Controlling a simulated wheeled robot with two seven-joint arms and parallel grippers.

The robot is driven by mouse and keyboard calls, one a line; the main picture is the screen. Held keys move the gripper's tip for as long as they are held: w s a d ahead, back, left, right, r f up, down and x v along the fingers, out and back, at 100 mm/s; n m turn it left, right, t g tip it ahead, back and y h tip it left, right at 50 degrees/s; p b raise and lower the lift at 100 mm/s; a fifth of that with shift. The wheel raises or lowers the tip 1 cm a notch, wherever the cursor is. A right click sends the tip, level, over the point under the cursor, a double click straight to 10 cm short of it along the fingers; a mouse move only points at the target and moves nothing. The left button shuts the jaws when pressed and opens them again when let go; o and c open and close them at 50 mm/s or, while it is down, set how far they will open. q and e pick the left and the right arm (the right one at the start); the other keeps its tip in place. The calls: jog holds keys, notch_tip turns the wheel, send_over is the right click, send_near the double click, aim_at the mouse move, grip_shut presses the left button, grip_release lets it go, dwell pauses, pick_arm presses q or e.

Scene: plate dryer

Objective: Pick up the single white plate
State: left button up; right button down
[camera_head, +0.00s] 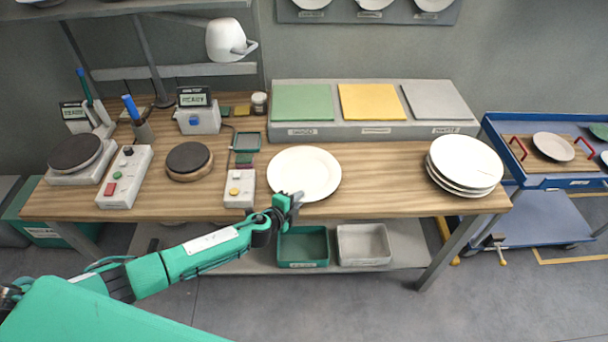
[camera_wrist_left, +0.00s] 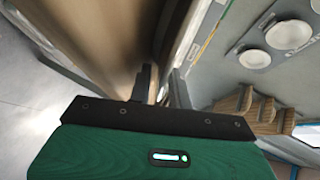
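The single white plate (camera_head: 305,172) lies flat on the wooden worktable (camera_head: 380,190), near its front edge at the middle. My left gripper (camera_head: 291,202) is at the plate's front-left rim, coming in from the front. Its two fingers (camera_wrist_left: 164,88) stand apart in the left wrist view, with a gap between them. I cannot tell whether the rim lies between the fingers or they touch it. My right gripper is not in view.
A stack of white plates (camera_head: 464,164) stands at the table's right end. A grey block with green, yellow and grey pads (camera_head: 372,130) is behind the plate. A switch box (camera_head: 240,188) is to its left. Green (camera_head: 303,248) and grey bins (camera_head: 363,245) sit on the lower shelf.

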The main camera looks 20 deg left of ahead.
pick_arm(q)
grip_shut()
jog(key=shift+r, duration=0.15)
